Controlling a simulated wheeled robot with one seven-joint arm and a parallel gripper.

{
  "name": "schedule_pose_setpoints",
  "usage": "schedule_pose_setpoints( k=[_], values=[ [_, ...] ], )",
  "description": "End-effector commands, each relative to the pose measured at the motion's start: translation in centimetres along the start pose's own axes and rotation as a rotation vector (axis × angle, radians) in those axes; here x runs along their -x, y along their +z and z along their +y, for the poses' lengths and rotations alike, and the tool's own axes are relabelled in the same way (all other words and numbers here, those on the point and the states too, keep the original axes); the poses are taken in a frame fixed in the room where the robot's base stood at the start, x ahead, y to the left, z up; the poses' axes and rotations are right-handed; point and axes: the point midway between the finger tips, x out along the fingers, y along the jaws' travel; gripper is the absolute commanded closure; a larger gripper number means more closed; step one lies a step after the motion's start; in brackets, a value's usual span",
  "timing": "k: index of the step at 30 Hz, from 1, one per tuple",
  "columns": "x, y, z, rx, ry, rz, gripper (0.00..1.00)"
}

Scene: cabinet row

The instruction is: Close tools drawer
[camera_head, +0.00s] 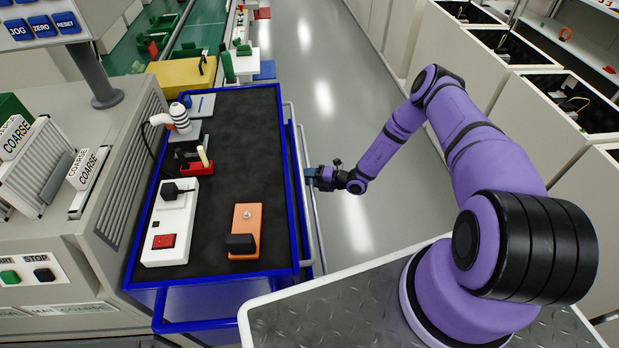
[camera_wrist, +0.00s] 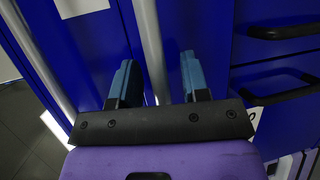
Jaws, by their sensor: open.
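A blue tool cart (camera_head: 230,300) with a black top stands left of my arm. Along its right side runs a silver bar handle (camera_head: 312,222), in front of a narrow blue drawer front (camera_head: 299,185) that sticks out a little past the top's edge. My gripper (camera_head: 318,178) is at this handle. In the wrist view, my gripper (camera_wrist: 157,62) is open. The silver bar (camera_wrist: 149,40) passes between its two blue fingers, with a gap on both sides. Blue panels (camera_wrist: 205,35) lie behind the bar. How far the drawer stands out is hard to tell.
On the cart top are a white switch box (camera_head: 172,225), an orange block (camera_head: 245,225) and a red tray (camera_head: 198,166). Black handles (camera_wrist: 283,31) show on blue fronts at the right of the wrist view. The grey aisle floor (camera_head: 330,70) is clear. Open-topped cabinets (camera_head: 570,100) line the right.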

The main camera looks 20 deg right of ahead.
Motion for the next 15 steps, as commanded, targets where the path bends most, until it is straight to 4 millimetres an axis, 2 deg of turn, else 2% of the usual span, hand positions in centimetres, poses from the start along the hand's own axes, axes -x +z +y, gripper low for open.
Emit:
schedule_pose_setpoints(
  k=[5,11,15],
  values=[
    [0.01,0.0,0.0,0.0,0.0,0.0,0.58],
    [0.03,0.01,0.0,0.0,0.0,0.0,1.0],
    [0.03,0.01,0.01,0.001,0.0,0.0,1.0]
  ],
)
